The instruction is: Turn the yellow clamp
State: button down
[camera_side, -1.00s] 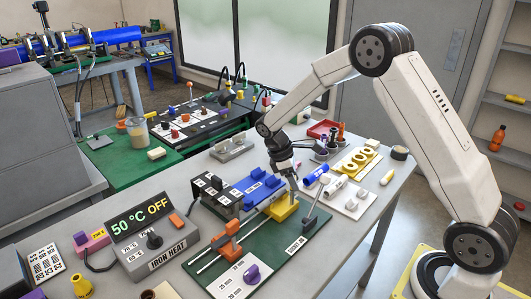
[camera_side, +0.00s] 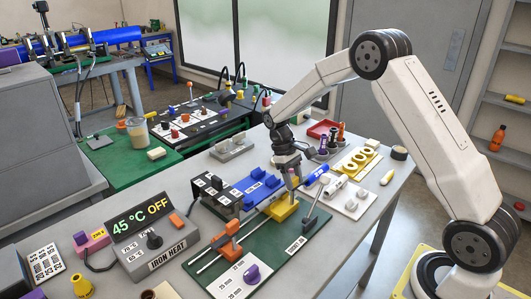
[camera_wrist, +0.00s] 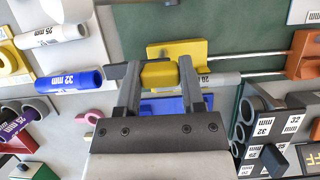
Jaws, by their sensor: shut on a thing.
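The yellow clamp (camera_side: 281,210) sits on the rails of the green fusion board, at the end of the blue blocks. My gripper (camera_side: 292,194) comes down on it from above. In the wrist view my gripper (camera_wrist: 158,75) has its two dark fingers on either side of the clamp's yellow knob (camera_wrist: 160,70), shut on it. The clamp's wider yellow body (camera_wrist: 190,48) shows just beyond the knob. A grey pipe labelled 20 mm (camera_wrist: 222,79) lies beside the clamp, partly hidden by the fingers.
An orange clamp (camera_side: 226,240) stands on the same rails. A grey lever (camera_side: 312,212) rises close to the right of the yellow clamp. A blue 32 mm pipe (camera_wrist: 70,80) lies nearby. The iron heat box (camera_side: 153,245) reads 45 °C OFF.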

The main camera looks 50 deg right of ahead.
dwell(0.3)
jog(key=shift+c, duration=1)
grip_release()
jog(key=shift+w+r, duration=0.1)
jog(key=shift+r, duration=0.05)
jog(key=v, duration=0.7)
jog(key=shift+r, duration=0.3)
jog(key=s+a+f+t, duration=0.1)
jog(key=s+a+t, duration=0.2)
jog(key=s+a, duration=0.2)
jog(key=s+a+f+t, duration=0.2)
jog(key=s+a+t, duration=0.2)
jog(key=s, duration=0.8)
jog(key=shift+s+a+f, duration=0.2)
jog(key=shift+s+a, duration=0.1)
jog(key=shift+a, duration=0.15)
